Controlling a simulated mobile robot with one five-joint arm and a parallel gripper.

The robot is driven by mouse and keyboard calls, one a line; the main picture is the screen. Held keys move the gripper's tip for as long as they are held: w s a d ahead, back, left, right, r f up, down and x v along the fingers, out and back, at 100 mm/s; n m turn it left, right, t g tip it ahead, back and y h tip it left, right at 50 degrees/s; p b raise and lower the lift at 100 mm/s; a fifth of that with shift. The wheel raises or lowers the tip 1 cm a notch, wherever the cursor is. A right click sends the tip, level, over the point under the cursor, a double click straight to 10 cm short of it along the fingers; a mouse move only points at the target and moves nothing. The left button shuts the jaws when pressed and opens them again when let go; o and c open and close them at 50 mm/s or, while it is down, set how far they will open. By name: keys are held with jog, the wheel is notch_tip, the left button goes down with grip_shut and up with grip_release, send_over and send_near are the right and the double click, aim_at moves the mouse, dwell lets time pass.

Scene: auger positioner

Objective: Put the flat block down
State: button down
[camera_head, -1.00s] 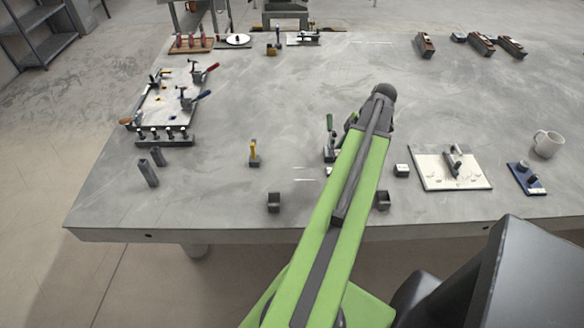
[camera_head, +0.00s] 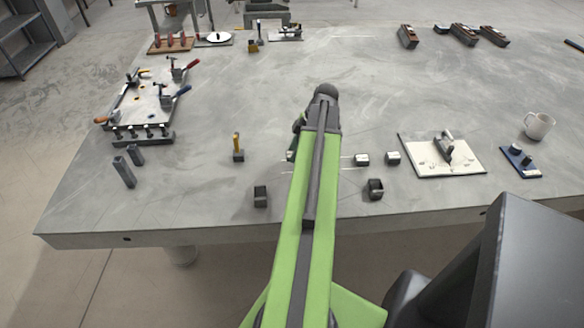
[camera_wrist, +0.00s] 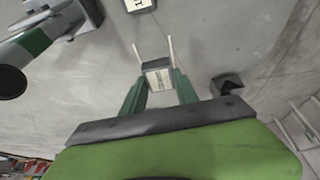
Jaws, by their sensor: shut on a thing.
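The flat block (camera_wrist: 157,66), small and dark with a pale labelled top, sits between the tips of my gripper (camera_wrist: 159,77) in the wrist view. The gripper's green fingers are shut on it. Two pale thin strips run past the block on either side over the grey table. How high the block is above the table I cannot tell.
Two small pale-topped blocks (camera_head: 362,159) (camera_head: 393,158) stand right of my arm. Dark holders stand near the front edge, left (camera_head: 260,197) and right (camera_head: 375,189). A yellow-handled tool (camera_head: 238,148) stands left. A white plate (camera_head: 420,160) carries a clamp. Table (camera_head: 190,205) is bare at front left.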

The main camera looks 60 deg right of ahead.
jog(key=shift+w+a+f, duration=0.1)
jog(key=shift+w+f, duration=0.1)
jog(key=shift+w, duration=0.15)
notch_tip(320, 180, down, 4)
jog(key=b, duration=0.4)
jog(key=shift+f, duration=0.2)
jog(key=shift+r, duration=0.25)
jog(key=shift+f, duration=0.2)
jog(key=c, duration=0.9)
grip_release()
jog(key=shift+r, duration=0.1)
jog(key=p+v, duration=1.1)
jog(key=v, duration=0.1)
jog(key=shift+r, duration=0.2)
